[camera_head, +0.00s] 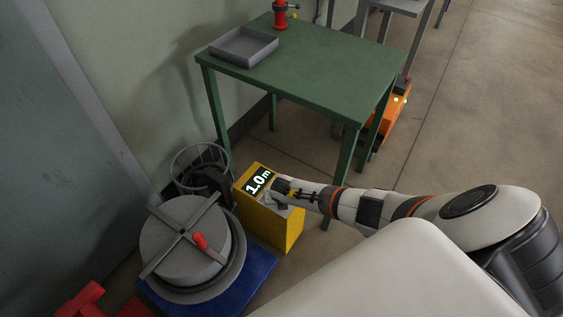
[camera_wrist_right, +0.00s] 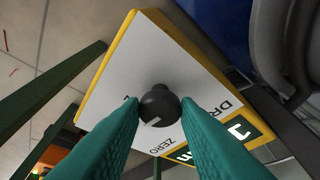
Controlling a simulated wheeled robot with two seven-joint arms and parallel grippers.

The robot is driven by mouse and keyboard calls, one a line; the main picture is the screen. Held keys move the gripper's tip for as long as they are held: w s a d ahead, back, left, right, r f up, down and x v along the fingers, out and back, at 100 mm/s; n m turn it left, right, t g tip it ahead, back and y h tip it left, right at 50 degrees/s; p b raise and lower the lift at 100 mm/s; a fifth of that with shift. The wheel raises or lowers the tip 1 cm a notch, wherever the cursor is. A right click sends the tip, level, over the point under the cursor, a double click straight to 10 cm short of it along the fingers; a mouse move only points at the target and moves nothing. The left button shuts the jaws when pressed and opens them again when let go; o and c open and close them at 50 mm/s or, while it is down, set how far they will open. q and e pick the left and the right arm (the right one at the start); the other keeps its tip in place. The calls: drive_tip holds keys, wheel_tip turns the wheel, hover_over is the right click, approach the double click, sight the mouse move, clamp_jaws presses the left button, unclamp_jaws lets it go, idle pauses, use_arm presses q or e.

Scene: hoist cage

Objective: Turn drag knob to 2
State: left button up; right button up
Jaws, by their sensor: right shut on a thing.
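A yellow box (camera_head: 275,226) stands on the floor in front of the green table, with a display (camera_head: 259,182) reading "1.0m". In the right wrist view its white panel (camera_wrist_right: 140,62) carries a round black knob (camera_wrist_right: 158,112) with a light pointer mark. Parts of the words "DR" and "ZERO" show beside the knob; the other markings are hidden. My right gripper (camera_wrist_right: 161,101) has its teal fingers on both sides of the knob, shut on it. In the head view this gripper (camera_head: 279,194) covers the box top and hides the knob. My left gripper is in neither view.
A grey drum with a cross bar (camera_head: 172,235) and red handle sits on a blue base (camera_head: 222,297), left of the box. A wire basket (camera_head: 186,165) stands behind it. The green table (camera_head: 315,70) holds a grey tray (camera_head: 243,47). Open floor (camera_head: 460,120) lies to the right.

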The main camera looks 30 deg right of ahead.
sight(277, 211)
drive_tip(key=shift+w+a+m+g+h+b, duration=0.15)
drive_tip(key=shift+m+g+h+b, duration=0.2)
drive_tip(key=shift+m, duration=0.85)
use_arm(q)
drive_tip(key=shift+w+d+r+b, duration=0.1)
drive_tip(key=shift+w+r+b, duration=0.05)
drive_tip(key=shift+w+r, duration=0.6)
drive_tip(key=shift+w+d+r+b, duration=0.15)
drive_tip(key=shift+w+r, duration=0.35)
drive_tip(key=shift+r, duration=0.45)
use_arm(e)
drive_tip(key=shift+m+g+h, duration=0.25)
drive_tip(key=shift+m+h, duration=0.1)
drive_tip(key=shift+m, duration=0.85)
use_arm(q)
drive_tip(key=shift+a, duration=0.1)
use_arm(e)
drive_tip(key=o, duration=1)
drive_tip(key=shift+r, duration=0.25)
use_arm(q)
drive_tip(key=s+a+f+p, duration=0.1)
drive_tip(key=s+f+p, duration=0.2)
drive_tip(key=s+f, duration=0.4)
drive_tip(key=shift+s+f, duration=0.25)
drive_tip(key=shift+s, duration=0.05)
use_arm(e)
drive_tip(key=shift+v, duration=3.55)
